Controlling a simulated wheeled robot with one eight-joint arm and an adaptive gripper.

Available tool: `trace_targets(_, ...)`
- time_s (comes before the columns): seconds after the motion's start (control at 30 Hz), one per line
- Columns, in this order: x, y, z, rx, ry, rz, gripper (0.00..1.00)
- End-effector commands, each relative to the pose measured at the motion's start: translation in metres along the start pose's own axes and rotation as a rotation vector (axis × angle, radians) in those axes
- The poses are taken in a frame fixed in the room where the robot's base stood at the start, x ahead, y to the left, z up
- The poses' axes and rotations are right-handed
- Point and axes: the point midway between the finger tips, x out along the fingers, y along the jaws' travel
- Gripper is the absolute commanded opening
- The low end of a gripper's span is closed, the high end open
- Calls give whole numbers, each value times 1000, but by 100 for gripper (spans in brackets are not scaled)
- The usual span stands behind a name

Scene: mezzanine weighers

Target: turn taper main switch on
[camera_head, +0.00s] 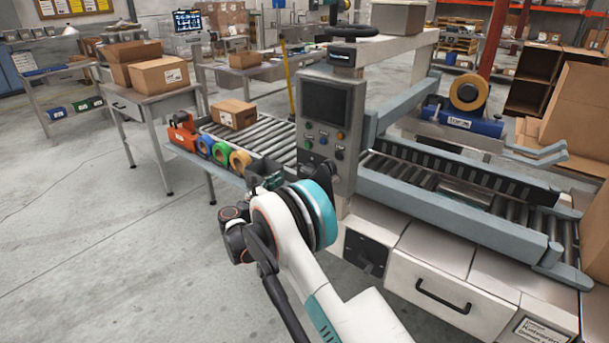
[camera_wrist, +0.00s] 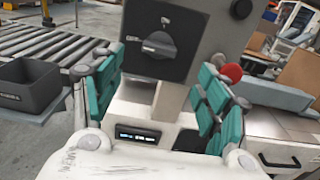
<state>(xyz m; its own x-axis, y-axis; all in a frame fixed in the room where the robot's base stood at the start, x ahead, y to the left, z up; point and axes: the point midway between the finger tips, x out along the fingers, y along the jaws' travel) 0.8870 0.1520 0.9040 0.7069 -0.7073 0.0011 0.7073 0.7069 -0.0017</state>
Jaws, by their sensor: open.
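The main switch (camera_wrist: 158,45) is a black rotary knob on a square black plate on the grey taper housing (camera_wrist: 200,30). It shows in the wrist view at top centre. Its grip bar lies roughly level, with a small light mark above it on the plate. My gripper (camera_wrist: 162,72) is open, its teal-padded fingers spread to the left and right of the switch in the picture, with nothing between them touching it that I can see. In the head view my gripper (camera_head: 268,182) is beside the control box (camera_head: 328,115), partly hidden by my wrist. I cannot make out the switch there.
A red knob (camera_wrist: 231,72) shows behind my right finger. A dark bin (camera_wrist: 28,85) stands at left, near the roller conveyor (camera_head: 265,135). Several tape rolls (camera_head: 222,153) lie by the conveyor. The taper's side rail (camera_head: 450,215) extends right. Open floor lies left.

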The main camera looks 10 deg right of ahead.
Motion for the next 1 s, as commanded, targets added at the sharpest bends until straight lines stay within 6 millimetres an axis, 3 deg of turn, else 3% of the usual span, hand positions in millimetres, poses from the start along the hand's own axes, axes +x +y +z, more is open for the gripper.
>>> trace_targets(0.3, 64, -1, -3, 1, 1, -2, 68)
trace_targets(0.5, 91, 0, -2, 1, 1, -1, 68)
trace_targets(0.97, 103, 0, 0, 1, 1, 0, 68)
trace_targets(1.0, 102, 0, 0, 2, 1, 0, 62)
